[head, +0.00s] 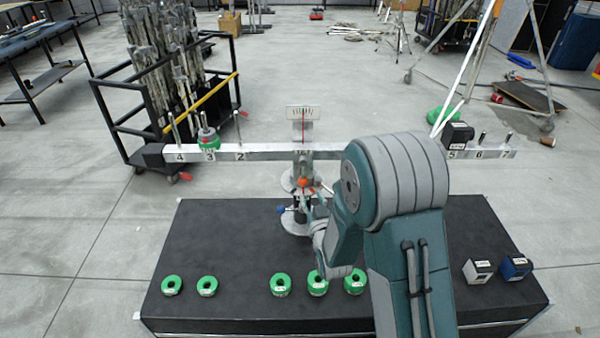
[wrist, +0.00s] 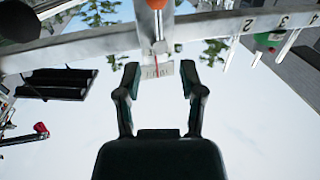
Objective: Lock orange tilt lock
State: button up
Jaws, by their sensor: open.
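The orange tilt lock (head: 303,183) is a small orange knob on the central post, below the balance beam. An orange knob also shows at the top edge of the wrist view (wrist: 157,4), cut off by the frame. My gripper (wrist: 160,67) is open and empty. Its two fingers stand on either side of the line to the knob, with the scale plate (wrist: 157,70) seen between them. In the head view my gripper is small and dark by the post, partly hidden by my arm. I cannot tell the exact gap between fingers and knob.
The numbered beam (head: 265,148) spans the post, with a green weight (head: 208,138) at left and a black block (head: 457,135) at right. Green ring weights (head: 280,284) and blocks (head: 478,270) lie on the black table (head: 220,235). A blue knob (head: 281,209) sits low on the post.

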aim_at(303, 172)
jog(key=x, duration=1)
jog(key=shift+w+d, duration=0.1)
jog(key=shift+w, duration=0.25)
grip_shut()
